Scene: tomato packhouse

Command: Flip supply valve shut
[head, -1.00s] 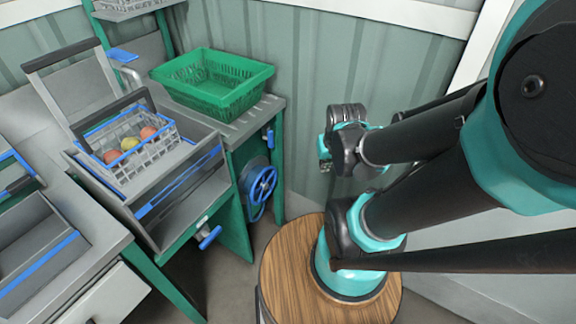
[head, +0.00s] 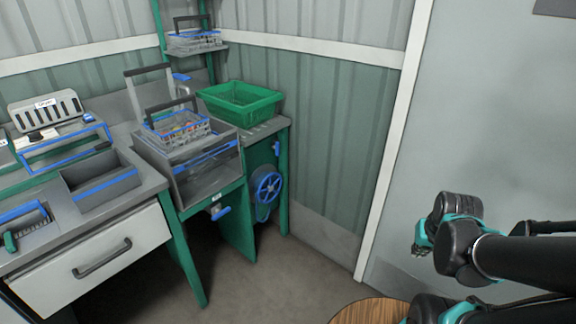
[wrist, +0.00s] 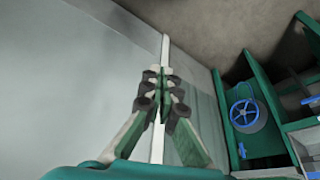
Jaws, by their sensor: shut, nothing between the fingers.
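Several blue handles show on the green-legged bench, and I cannot tell for certain which is the supply valve. A blue lever (head: 220,212) sticks out under the bench's front edge, near a small white label. A second blue lever (head: 276,147) sits higher, at the bench's right end. A blue handwheel (head: 268,187) is on the panel below it. In the wrist view the handwheel (wrist: 243,112) and the front lever (wrist: 310,100) are at the right. My gripper (head: 421,241) is well right of the bench, touching nothing; its fingers meet in the wrist view (wrist: 161,75).
A grey basin (head: 205,180) bears a wire basket (head: 178,131). A green crate (head: 240,103) stands to its right. A counter with a drawer (head: 95,262) is at the left. Open floor (head: 280,280) lies before the bench. A pale wall (head: 490,120) is at the right.

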